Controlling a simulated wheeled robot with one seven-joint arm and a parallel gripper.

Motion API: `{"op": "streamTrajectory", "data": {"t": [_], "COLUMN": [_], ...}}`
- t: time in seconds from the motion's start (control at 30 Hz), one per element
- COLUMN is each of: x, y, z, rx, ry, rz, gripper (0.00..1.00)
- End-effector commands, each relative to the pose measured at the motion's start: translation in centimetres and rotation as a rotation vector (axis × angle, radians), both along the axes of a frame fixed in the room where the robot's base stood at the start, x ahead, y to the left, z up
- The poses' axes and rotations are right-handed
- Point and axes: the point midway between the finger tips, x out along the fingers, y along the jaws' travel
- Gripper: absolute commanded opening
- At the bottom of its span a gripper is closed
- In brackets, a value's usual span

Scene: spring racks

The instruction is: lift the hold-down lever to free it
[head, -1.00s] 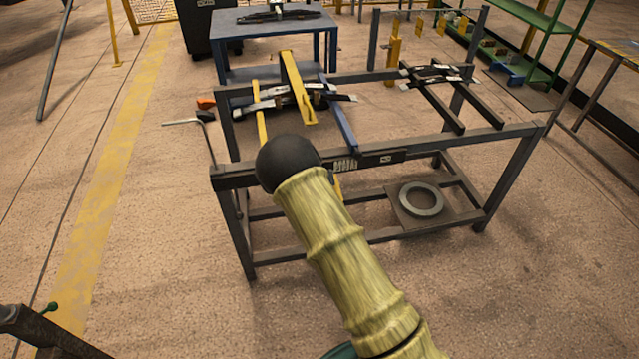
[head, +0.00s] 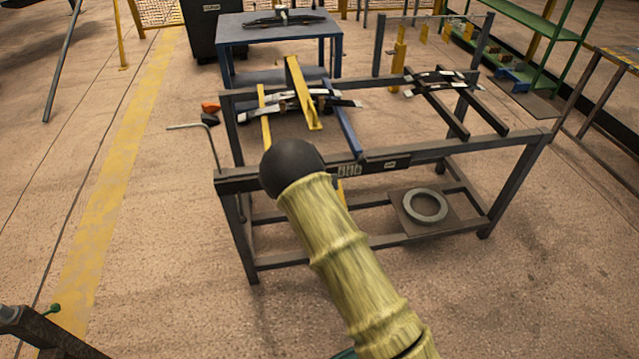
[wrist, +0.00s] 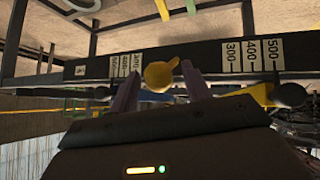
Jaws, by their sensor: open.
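The hold-down lever, a yellow bar (head: 301,92), slants over the leaf springs (head: 285,102) on the left part of the dark steel rack. In the wrist view a yellow rounded end (wrist: 161,75), which looks like the lever's, shows between the two purple fingers of my gripper (wrist: 159,74). The fingers stand apart, one on each side of it. I cannot tell whether either finger touches it. In the head view my own arm and its black joint hide the gripper.
The rack's front rail (head: 400,160) carries white scale labels (wrist: 253,54). A second spring stack (head: 440,80) lies on the rack's right side. A grey ring (head: 425,206) lies on the lower shelf. A blue table (head: 278,30) stands behind. The floor at left is open.

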Motion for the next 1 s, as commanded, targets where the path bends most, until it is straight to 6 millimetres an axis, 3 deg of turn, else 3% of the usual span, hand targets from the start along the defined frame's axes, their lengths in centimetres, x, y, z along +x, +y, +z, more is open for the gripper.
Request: {"op": "streamTrajectory", "data": {"t": [0.27,0.8,1.0], "x": [-2.4,-10.0,-11.9], "y": [0.6,2.0,2.3], "z": [2.4,9.8,11.6], "rx": [0.001,0.001,0.0], "ry": [-0.001,-0.003,-0.004], "rz": [0.002,0.004,0.002], "gripper": [0.48,0.48,0.48]}}
